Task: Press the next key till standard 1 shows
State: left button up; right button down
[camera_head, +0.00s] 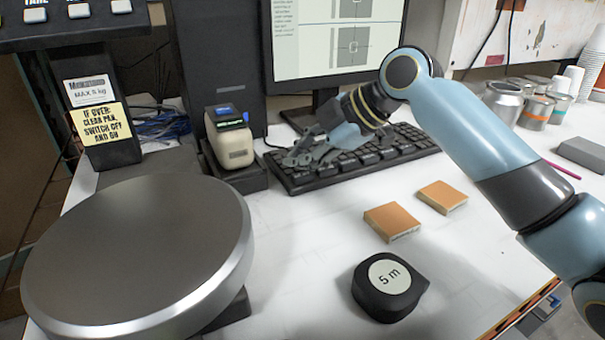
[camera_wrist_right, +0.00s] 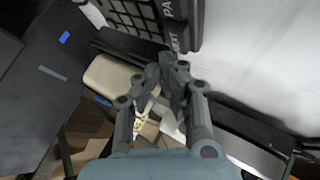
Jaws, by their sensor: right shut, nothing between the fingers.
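The black keyboard (camera_head: 405,148) lies on the white table below the monitor. My right gripper (camera_head: 292,158) is shut and empty, pointing down over the keyboard's left end. In the right wrist view, its fingertips (camera_wrist_right: 172,62) are just short of the NEXT key; I cannot tell whether they touch it. The monitor screen (camera_head: 335,42) shows grey panels and small text that I cannot read. My left gripper is not in view.
A cream device (camera_head: 234,148) stands on a black base left of the keyboard. A large round scale pan (camera_head: 140,255) fills the front left. Two orange-topped blocks (camera_head: 392,221) (camera_head: 442,196) and a tape measure (camera_head: 388,287) lie in front. Cans (camera_head: 537,110) stand back right.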

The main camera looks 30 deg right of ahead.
aim_at(301, 177)
jog(key=shift+f, duration=0.4)
jog(key=shift+f+b, duration=0.3)
jog(key=shift+f, duration=0.05)
dwell(0.4)
jog(key=shift+r, duration=0.1)
jog(key=shift+r+p, duration=0.75)
jog(key=shift+p, duration=0.05)
notch_tip(301, 177, up, 5)
jog(key=p, duration=0.4)
dwell(0.4)
dwell(1.6)
